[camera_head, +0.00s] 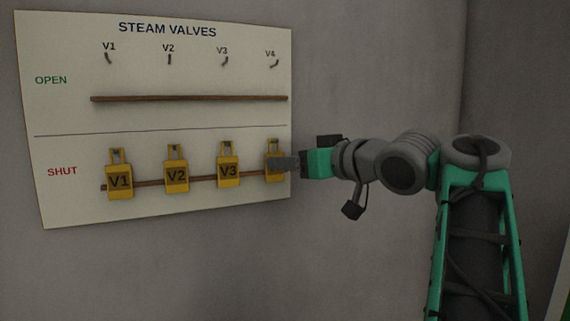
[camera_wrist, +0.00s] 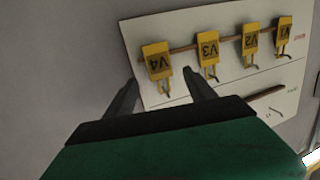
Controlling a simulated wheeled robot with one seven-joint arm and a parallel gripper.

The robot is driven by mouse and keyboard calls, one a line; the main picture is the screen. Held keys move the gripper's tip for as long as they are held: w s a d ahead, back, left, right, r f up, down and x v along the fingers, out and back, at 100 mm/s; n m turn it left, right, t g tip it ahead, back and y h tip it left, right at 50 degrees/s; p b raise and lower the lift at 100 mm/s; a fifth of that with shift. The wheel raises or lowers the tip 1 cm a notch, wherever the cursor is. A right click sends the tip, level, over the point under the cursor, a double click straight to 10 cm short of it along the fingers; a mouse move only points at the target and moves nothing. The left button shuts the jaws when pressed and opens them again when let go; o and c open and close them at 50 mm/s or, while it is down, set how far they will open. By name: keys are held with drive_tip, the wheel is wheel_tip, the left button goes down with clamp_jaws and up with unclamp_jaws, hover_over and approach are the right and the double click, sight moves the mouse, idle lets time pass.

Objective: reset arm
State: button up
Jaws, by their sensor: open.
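My gripper (camera_head: 286,163) is open at the right end of the SHUT row, in front of the yellow V4 tag (camera_head: 274,148). In the wrist view, my gripper's two fingers (camera_wrist: 160,88) stand apart on either side of the V4 tag (camera_wrist: 157,62), with a gap showing on both sides. The gripper partly covers V4 in the head view. Yellow tags V1 (camera_head: 119,181), V2 (camera_head: 176,177) and V3 (camera_head: 228,171) hang along the lower brown rail (camera_head: 148,184).
The white STEAM VALVES board (camera_head: 60,120) is on a grey wall (camera_head: 380,70). Its upper brown rail (camera_head: 190,99), in the OPEN row, is empty, with small dark hooks above it under the labels. Bare wall lies right of the board.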

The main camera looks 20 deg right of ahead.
drive_tip(key=f+v, duration=0.1)
drive_tip(key=v, duration=0.4)
drive_tip(key=w+a+f+m+g+h, duration=0.15)
drive_tip(key=a+f, duration=0.35)
drive_tip(key=f, duration=0.5)
drive_tip(key=w+a+f+m+g+h, duration=0.1)
drive_tip(key=w+a+f+m+g, duration=0.2)
drive_tip(key=f, duration=0.6)
drive_tip(key=s+a+f+g, duration=0.2)
drive_tip(key=s+f, duration=0.3)
drive_tip(key=f, duration=0.3)
drive_tip(key=s+a+f+n+g+h, duration=0.1)
drive_tip(key=s+a+f+g, duration=0.1)
drive_tip(key=s+f, duration=0.3)
drive_tip(key=s+a+f+g, duration=0.2)
drive_tip(key=s+f, duration=0.4)
drive_tip(key=f, duration=0.6)
drive_tip(key=shift+g+h+b, duration=0.35)
